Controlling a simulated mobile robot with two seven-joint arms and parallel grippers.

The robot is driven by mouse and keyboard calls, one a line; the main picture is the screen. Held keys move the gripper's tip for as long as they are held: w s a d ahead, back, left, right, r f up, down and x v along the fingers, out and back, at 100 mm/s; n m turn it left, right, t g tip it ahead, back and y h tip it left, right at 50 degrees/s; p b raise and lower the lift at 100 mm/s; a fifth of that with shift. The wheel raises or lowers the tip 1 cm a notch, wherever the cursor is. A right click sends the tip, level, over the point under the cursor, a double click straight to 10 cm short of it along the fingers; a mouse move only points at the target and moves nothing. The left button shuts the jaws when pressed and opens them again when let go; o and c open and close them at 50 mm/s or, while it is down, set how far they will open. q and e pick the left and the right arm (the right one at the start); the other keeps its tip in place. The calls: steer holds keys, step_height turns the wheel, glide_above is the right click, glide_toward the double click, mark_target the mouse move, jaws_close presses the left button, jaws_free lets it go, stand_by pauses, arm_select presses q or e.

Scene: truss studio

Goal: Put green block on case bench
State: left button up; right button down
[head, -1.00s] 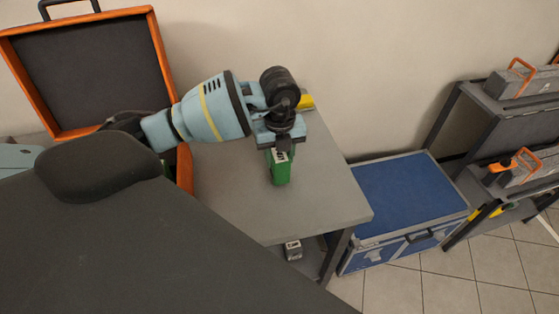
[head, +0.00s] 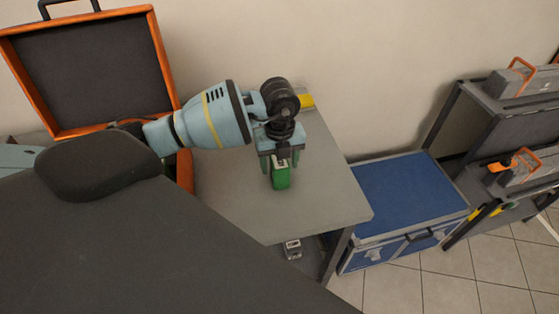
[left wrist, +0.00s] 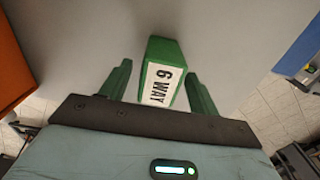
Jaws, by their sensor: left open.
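The green block (head: 281,180) has a white label on its top end; the left wrist view shows it reading "6 WAY" on the block (left wrist: 163,58). It appears to stand on the grey top of the case bench (head: 320,205), though its contact with the top is hard to see. My left gripper (head: 279,165) is open over the block. In the left wrist view, the green fingers of my left gripper (left wrist: 160,75) are on either side of the block, with gaps showing. My right gripper is not in view.
An open orange-edged case (head: 160,60) stands at the bench's left. A yellow item (head: 306,101) lies behind my gripper. A blue case (head: 405,195) is on the floor to the right, before a dark shelf (head: 455,100). The bench's front right is clear.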

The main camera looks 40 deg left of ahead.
arm_select(q)
step_height(320, 180, up, 12)
steer(key=shift+r+p, duration=0.2)
steer(key=shift+p, duration=0.15)
steer(key=shift+f, duration=0.1)
stand_by(0.4)
